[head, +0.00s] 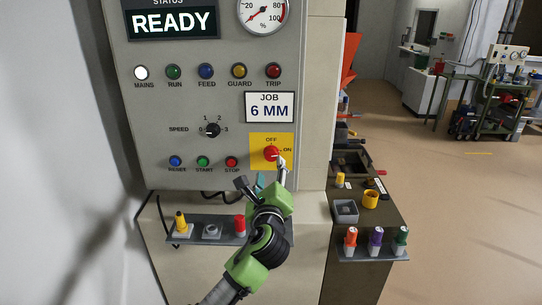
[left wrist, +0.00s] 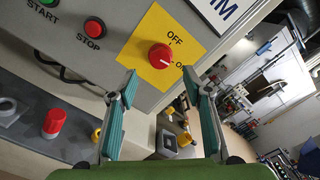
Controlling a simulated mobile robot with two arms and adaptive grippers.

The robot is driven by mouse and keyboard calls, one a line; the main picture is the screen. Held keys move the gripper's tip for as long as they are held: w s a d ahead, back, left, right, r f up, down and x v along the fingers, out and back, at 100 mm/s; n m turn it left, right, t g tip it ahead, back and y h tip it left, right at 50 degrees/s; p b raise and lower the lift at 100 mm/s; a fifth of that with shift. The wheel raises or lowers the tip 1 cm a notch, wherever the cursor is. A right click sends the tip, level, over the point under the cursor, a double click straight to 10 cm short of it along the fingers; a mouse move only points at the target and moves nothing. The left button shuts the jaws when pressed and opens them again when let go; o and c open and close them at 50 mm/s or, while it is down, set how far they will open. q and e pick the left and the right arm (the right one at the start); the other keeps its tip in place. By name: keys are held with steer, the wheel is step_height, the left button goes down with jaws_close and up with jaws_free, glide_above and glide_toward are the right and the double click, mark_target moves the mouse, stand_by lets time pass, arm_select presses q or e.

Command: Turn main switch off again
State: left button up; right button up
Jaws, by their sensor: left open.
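The main switch (head: 271,153) is a red round knob on a yellow plate (head: 257,164) marked OFF above and ON to the right, low on the grey panel. In the left wrist view the knob (left wrist: 160,56) shows a small white mark that seems to point toward ON. My left gripper (head: 263,174) is just below the knob, one fingertip close to its lower right in the picture. In the left wrist view my left gripper (left wrist: 160,86) is open and empty, its fingers apart below the knob; contact cannot be told. My right gripper is not in view.
The white MAINS lamp (head: 141,73) is lit and the status display (head: 174,23) reads READY. A STOP button (head: 232,162) sits left of the plate. A shelf with a yellow and a red piece (head: 240,226) lies below. A side bench (head: 372,225) holds small parts.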

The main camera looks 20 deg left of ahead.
mark_target(271, 156)
arm_select(q)
steer(key=p+x, duration=0.1)
steer(key=x, duration=0.7)
steer(key=c, duration=1.1)
